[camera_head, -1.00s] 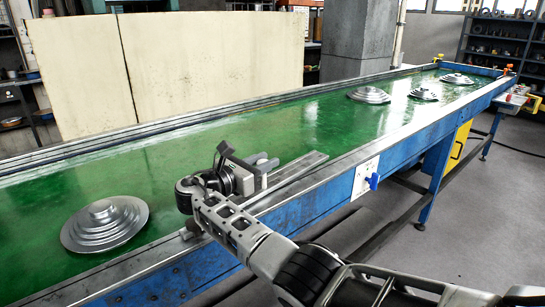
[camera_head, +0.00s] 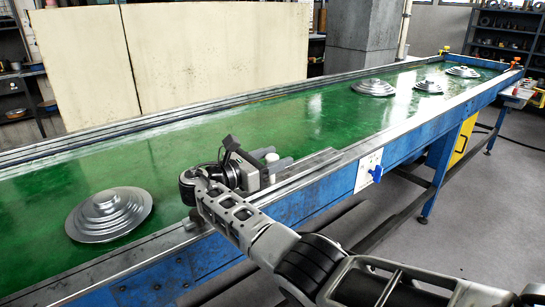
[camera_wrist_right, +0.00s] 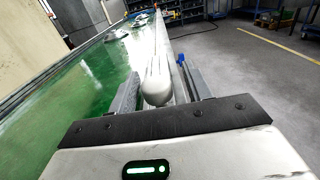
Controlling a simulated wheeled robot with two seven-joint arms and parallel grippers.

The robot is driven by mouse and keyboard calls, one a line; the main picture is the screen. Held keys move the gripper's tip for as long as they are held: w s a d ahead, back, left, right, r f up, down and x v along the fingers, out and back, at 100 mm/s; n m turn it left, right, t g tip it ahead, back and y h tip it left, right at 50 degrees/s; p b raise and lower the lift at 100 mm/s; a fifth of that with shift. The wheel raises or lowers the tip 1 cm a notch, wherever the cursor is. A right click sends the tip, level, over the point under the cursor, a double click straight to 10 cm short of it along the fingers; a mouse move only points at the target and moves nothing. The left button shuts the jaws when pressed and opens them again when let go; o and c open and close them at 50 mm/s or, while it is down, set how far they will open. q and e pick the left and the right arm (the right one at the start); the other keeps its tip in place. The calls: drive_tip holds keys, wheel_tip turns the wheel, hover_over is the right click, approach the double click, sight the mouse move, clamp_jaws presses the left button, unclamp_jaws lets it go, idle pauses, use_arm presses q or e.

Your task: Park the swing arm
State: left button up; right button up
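The swing arm (camera_head: 318,166) looks like a flat grey metal bar lying along the near side rail of the green conveyor. A pale rounded knob (camera_head: 271,157) stands near its close end. My right gripper (camera_head: 278,168) is at this knob, its fingers pointing along the bar. In the right wrist view the knob (camera_wrist_right: 157,91) sits between the two open fingers (camera_wrist_right: 160,92), with a visible gap on the right finger's side. I cannot tell whether the left finger touches it. My left gripper is not in view.
A stepped metal disc (camera_head: 108,214) lies on the green belt (camera_head: 190,165) at the left. Several similar discs (camera_head: 374,88) lie at the far end. A white switch panel with a blue knob (camera_head: 369,171) is on the conveyor's near side. Grey floor is open at the right.

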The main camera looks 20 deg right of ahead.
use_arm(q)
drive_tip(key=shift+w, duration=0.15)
use_arm(e)
drive_tip(key=shift+a, duration=0.25)
drive_tip(key=b+v, duration=0.3)
drive_tip(key=v, duration=0.8)
drive_tip(key=shift+f, duration=0.1)
drive_tip(key=b+v, duration=0.2)
drive_tip(key=shift+a+f+b, duration=0.2)
drive_tip(key=shift+a+b, duration=0.1)
drive_tip(key=shift+b, duration=0.05)
drive_tip(key=shift+s+a+r+b, duration=0.15)
drive_tip(key=shift+a+b, duration=0.3)
drive_tip(key=shift+b, duration=0.6)
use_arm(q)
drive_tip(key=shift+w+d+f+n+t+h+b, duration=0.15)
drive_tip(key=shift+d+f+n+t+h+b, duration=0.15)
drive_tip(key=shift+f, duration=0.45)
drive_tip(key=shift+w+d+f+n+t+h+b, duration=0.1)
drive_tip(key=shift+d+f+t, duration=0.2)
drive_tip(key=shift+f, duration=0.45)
use_arm(e)
drive_tip(key=shift+s+a+r, duration=0.15)
drive_tip(key=shift+a+r, duration=0.1)
drive_tip(key=shift+a, duration=0.1)
